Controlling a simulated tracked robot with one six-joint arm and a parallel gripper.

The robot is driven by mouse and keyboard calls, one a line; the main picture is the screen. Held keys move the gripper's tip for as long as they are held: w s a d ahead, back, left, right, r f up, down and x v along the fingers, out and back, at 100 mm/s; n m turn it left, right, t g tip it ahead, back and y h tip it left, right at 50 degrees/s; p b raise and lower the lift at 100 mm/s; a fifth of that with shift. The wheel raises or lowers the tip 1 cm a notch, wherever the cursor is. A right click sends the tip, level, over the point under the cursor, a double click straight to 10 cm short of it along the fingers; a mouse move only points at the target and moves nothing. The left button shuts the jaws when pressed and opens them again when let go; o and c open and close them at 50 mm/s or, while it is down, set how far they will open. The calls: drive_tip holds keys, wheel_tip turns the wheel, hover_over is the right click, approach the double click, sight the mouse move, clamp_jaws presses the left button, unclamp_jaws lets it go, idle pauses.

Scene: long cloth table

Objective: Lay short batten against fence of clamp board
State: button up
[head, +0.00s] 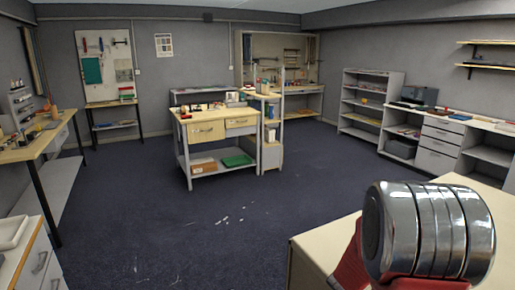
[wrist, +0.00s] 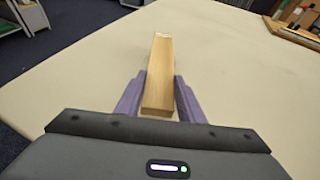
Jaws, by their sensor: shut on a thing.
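A short light wooden batten (wrist: 161,58) is held lengthwise between the two purple-grey fingers of my gripper (wrist: 159,90) in the wrist view. The gripper is shut on it, and the batten reaches forward past the fingertips over the pale cloth table (wrist: 235,75). I cannot tell whether its underside touches the cloth. At the top right edge of the wrist view, a wooden piece with dark edges (wrist: 297,30) is partly cut off. I cannot tell whether it is the clamp board, and no fence can be made out. The head view does not show the gripper or batten.
The cloth around the batten is bare. The table's left edge runs close by in the wrist view, with dark floor beyond. In the head view, a corner of a pale table (head: 312,248) shows at lower right. A workbench with drawers (head: 215,130) stands farther off across open floor.

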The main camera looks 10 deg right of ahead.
drive_tip(key=w+a+r+n+t+y, duration=0.1)
drive_tip(key=w+a+n+t+y, duration=0.1)
drive_tip(key=a, duration=1)
drive_tip(key=w+a+n+t+y, duration=0.1)
drive_tip(key=a+n+y, duration=0.2)
drive_tip(key=a, duration=1)
drive_tip(key=w+a+r+n+t+y, duration=0.1)
drive_tip(key=w+a+n+t+y, duration=0.1)
drive_tip(key=a, duration=1)
drive_tip(key=shift+w+a+r+n+t, duration=0.3)
drive_tip(key=shift+w+n, duration=0.05)
drive_tip(key=shift+n, duration=0.25)
